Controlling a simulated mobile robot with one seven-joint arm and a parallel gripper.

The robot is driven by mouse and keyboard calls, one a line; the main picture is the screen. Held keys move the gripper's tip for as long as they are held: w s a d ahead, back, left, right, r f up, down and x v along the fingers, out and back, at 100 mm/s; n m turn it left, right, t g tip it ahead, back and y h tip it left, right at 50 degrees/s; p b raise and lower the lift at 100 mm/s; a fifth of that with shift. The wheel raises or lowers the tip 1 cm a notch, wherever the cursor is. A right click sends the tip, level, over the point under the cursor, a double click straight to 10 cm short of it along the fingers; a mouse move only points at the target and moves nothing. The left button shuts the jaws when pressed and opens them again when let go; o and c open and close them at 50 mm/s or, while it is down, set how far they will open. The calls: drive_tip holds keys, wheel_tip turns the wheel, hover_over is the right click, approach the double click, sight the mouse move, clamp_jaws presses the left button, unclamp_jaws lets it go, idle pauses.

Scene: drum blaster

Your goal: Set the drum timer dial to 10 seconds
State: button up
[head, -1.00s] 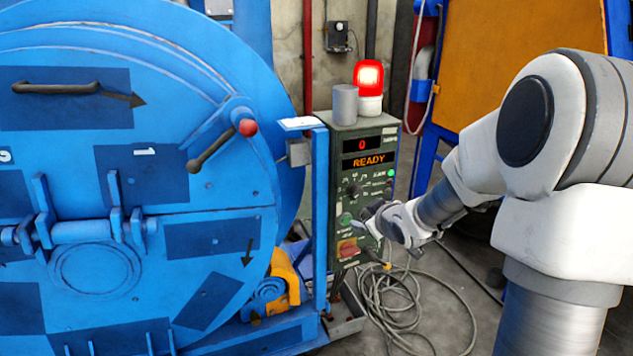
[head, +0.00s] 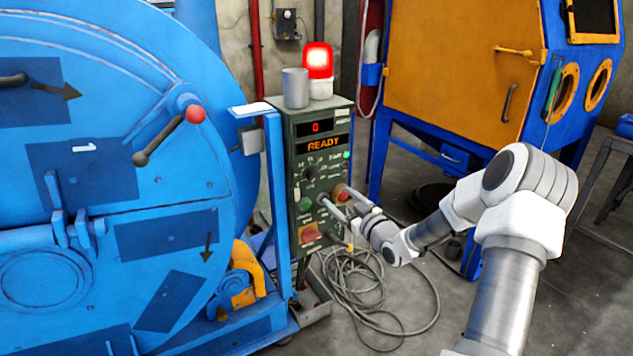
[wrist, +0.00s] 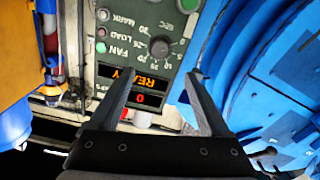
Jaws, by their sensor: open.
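The green-grey control panel (head: 320,225) stands right of the blue drum. Its black timer dial (head: 310,173) is below the orange READY display (head: 323,145) and the red display showing 0 (head: 315,127). My gripper (head: 333,198) is open and empty, its fingers pointing at the panel, lower and to the right of the dial in the head view. In the wrist view the panel looks upside down; the timer dial (wrist: 160,47) is ahead of the gap between my open gripper's fingertips (wrist: 160,74). I cannot tell the dial's exact setting or whether a fingertip touches the panel.
The blue drum (head: 110,200) and a blue post (head: 274,210) stand left of the panel. A lit red beacon (head: 318,62) and a grey cylinder (head: 295,88) sit on top. Cables (head: 375,290) lie on the floor. An orange cabinet (head: 460,70) stands behind right.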

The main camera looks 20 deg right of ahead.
sight(316, 178)
drive_tip(key=w, duration=0.4)
drive_tip(key=w+a+b, duration=0.1)
drive_tip(key=w, duration=0.3)
drive_tip(key=w+a+b, duration=0.1)
drive_tip(key=w, duration=0.3)
drive_tip(key=shift+w+a, duration=0.25)
drive_tip(key=shift+w, duration=0.1)
clamp_jaws()
